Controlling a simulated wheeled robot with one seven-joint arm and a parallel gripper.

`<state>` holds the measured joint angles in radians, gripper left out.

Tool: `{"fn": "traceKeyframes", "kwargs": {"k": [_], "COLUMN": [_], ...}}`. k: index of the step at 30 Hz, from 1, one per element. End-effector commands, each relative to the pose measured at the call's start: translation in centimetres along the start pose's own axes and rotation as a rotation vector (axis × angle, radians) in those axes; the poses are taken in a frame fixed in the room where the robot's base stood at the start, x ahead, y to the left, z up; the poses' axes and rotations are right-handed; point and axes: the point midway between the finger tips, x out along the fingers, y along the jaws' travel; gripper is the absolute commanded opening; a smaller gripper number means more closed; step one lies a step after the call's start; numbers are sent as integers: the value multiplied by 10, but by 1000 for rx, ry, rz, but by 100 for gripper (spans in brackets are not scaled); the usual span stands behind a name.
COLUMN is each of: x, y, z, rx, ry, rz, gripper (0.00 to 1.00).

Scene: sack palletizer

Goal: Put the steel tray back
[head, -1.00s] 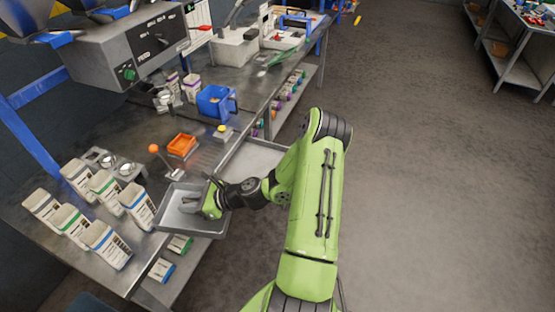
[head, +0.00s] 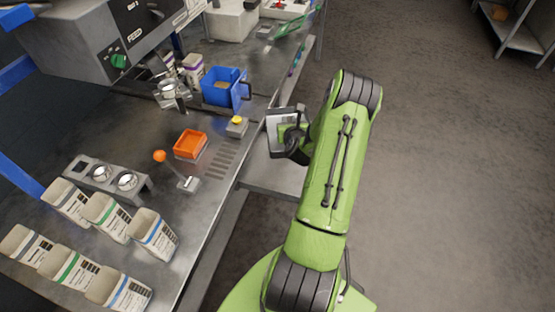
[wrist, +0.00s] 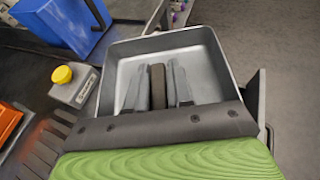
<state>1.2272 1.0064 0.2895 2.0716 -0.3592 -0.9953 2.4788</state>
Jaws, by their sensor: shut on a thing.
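The steel tray (wrist: 203,62) is a shallow grey open box, and it looks empty in the wrist view. My gripper (wrist: 157,78) is shut, its fingers reaching over the tray's near side with a dark strip between them. In the head view the tray (head: 283,117) is small and partly hidden behind my gripper and arm. It is held just off the bench's right edge, above a lower grey ledge (head: 272,178). I cannot tell whether it touches anything below.
On the bench (head: 150,125) stand a yellow-capped block (head: 237,127), an orange bin (head: 189,144), an orange-knobbed lever (head: 160,156), a blue container (head: 220,88) and several open sacks (head: 105,217).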

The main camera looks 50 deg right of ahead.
Motion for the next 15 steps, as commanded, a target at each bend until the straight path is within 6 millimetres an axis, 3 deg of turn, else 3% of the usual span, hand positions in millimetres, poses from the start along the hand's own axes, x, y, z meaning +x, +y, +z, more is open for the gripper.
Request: {"fn": "traceKeyframes", "kwargs": {"k": [4,15], "x": [6,47], "y": [-7,-5], "z": [-9,-112], "rx": [14,14], "ry": [3,5], "rz": [-23,-21], "gripper": [0,0]}}
